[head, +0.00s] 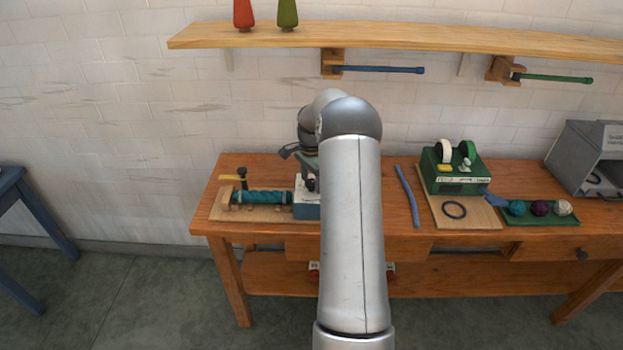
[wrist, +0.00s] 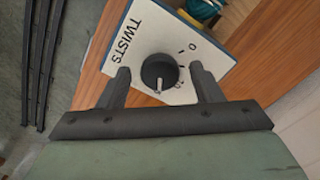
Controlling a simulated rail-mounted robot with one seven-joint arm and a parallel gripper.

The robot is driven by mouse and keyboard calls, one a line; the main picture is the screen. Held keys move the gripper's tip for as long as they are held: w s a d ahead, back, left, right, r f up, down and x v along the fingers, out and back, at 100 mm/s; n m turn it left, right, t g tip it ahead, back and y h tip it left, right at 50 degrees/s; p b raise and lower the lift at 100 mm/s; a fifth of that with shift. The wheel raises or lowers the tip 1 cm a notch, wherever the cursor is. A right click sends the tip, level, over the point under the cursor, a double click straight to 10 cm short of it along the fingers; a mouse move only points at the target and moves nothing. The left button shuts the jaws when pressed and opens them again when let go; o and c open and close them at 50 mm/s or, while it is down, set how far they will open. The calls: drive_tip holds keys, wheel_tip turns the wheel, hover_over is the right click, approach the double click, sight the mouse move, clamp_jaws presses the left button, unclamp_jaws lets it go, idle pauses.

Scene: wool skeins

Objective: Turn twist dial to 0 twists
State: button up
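The twist dial (wrist: 158,70) is a round black knob on a white panel (wrist: 133,62) marked "TWISTS" in the wrist view. Its white pointer line faces the lower edge of the picture, away from the printed "0" (wrist: 193,46) at the upper right. My gripper (wrist: 160,68) is open, with one finger on each side of the dial. Gaps show between the fingers and the knob, though depth is hard to judge. In the head view the dial's blue and white box (head: 307,208) is partly hidden behind my arm, and the dial itself cannot be made out.
A teal skein (head: 262,197) on a wooden twisting frame lies left of the box. To the right are a blue rod (head: 407,195), a green tape dispenser (head: 455,172), a black ring (head: 454,210) and a tray of yarn balls (head: 540,219). A shelf (head: 420,38) spans the wall above.

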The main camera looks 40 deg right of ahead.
drive_tip(key=c, duration=0.9)
drive_tip(key=shift+c, duration=0.2)
drive_tip(key=shift+n, duration=0.4)
drive_tip(key=n+b, duration=0.2)
drive_tip(key=n, duration=0.2)
drive_tip(key=shift+n, duration=0.3)
drive_tip(key=n+b, duration=0.1)
drive_tip(key=n, duration=0.4)
drive_tip(key=shift+n, duration=0.3)
drive_tip(key=n, duration=0.6)
drive_tip(key=shift+r, duration=0.1)
drive_tip(key=n, duration=0.7)
